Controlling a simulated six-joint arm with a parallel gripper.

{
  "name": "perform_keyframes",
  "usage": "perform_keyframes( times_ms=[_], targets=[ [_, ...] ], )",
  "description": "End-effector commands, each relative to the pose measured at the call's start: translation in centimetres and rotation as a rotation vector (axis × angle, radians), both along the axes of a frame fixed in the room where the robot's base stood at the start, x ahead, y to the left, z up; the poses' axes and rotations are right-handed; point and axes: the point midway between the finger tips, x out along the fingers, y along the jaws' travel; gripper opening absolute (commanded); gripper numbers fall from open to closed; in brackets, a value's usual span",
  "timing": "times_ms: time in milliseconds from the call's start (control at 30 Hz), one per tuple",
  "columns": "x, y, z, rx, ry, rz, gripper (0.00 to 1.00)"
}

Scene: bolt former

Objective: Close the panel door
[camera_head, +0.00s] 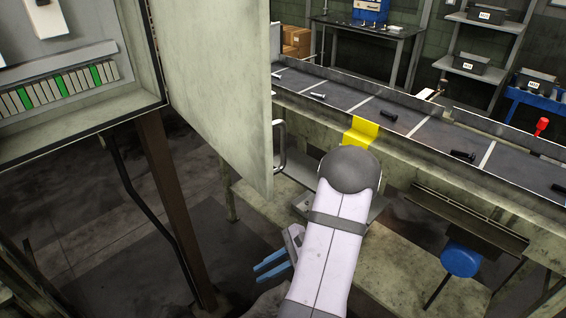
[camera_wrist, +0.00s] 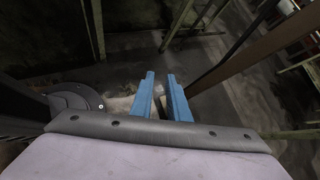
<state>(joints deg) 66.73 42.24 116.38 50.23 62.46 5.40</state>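The panel door (camera_head: 215,85) stands open in the head view, swung out from the right edge of the electrical panel box (camera_head: 80,118). A pale bar handle (camera_head: 280,148) is on the door's right edge. My gripper (camera_head: 268,266) is below the door's lower right corner, apart from the door and handle. Its two blue fingers point left with a gap between them, and nothing is held. In the wrist view, the fingers (camera_wrist: 162,84) also show a gap, with dark floor beyond. I cannot make out the door or handle in the wrist view.
The box stands on a rusty brown post (camera_head: 170,190) with a black cable beside it. A conveyor (camera_head: 400,125) with several bolts and a yellow plate (camera_head: 360,133) runs behind my arm. Floor below the door looks open.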

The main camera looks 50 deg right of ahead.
Motion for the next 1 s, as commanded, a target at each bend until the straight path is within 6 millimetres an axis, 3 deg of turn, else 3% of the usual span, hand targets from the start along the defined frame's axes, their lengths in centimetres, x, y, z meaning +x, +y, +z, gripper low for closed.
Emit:
perform_keyframes(
  times_ms=[33, 200, 300, 400, 500, 600, 700, 1000],
  targets=[
    [-0.9, -1.1, 5.8, 0.054, -0.027, -0.079, 0.15],
    [-4.1, -3.0, 19.8, 0.266, -0.129, -0.287, 0.15],
    [-6.5, -3.6, 27.6, 0.377, -0.199, -0.38, 0.15],
    [-8.8, -3.7, 34.2, 0.47, -0.262, -0.445, 0.15],
    [-10.8, -3.5, 39.3, 0.539, -0.315, -0.486, 0.15],
    [-12.2, -3.2, 42.8, 0.589, -0.352, -0.508, 0.15],
    [-13.1, -2.9, 44.7, 0.616, -0.375, -0.519, 0.15],
    [-13.3, -2.6, 45.4, 0.632, -0.387, -0.52, 0.15]
  ],
)
